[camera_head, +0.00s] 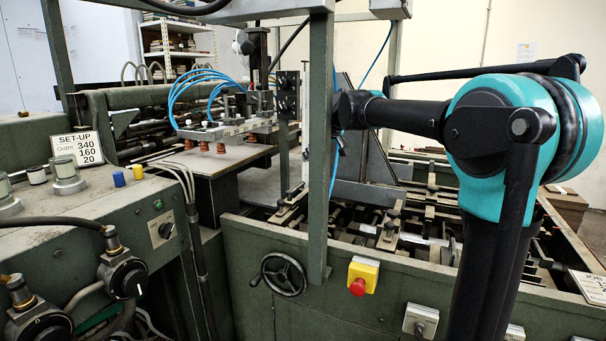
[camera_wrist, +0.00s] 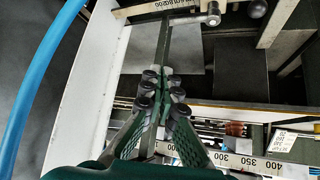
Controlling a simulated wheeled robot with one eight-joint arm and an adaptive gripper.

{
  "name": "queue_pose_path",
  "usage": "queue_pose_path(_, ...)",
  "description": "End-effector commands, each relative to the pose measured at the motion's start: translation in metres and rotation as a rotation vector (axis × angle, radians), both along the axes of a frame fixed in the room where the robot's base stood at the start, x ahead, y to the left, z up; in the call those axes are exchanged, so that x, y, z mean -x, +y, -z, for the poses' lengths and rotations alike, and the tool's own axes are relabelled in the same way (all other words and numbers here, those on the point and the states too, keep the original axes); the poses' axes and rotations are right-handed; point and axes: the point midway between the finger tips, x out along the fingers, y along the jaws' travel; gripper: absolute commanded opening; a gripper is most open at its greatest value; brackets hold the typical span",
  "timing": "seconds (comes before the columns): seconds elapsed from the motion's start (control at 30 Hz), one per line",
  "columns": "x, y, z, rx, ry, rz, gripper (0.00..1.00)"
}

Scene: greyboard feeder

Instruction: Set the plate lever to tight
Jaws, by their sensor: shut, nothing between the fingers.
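My gripper (camera_wrist: 162,84) shows in the wrist view, its two dark padded fingers close together and empty. A dark narrow bar runs up the picture behind the fingertips; I cannot tell how far below them it lies. A small grey lever-like part with a rounded end (camera_wrist: 213,14) sits at the top, beyond the fingers, beside a scale strip (camera_wrist: 165,7). A dark ball knob (camera_wrist: 257,9) is to its right. I cannot tell for sure which of these is the plate lever, or its setting.
A green upright post (camera_head: 319,150) stands close to my arm. Blue hoses (camera_head: 205,82) arch over the suction head, and one crosses the wrist view's left side. A handwheel (camera_head: 284,274), a red button (camera_head: 357,287) and a set-up card (camera_head: 77,149) are on the machine.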

Motion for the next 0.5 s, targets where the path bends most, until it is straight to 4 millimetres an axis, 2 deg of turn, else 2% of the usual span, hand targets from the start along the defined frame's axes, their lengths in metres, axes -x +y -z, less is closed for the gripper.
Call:
queue_pose_path(0.17, -0.008, 0.007, 0.011, 0.001, 0.0, -0.001, 0.0)
queue_pose_path(0.5, -0.039, 0.035, 0.054, -0.001, -0.001, 0.0, 0.0)
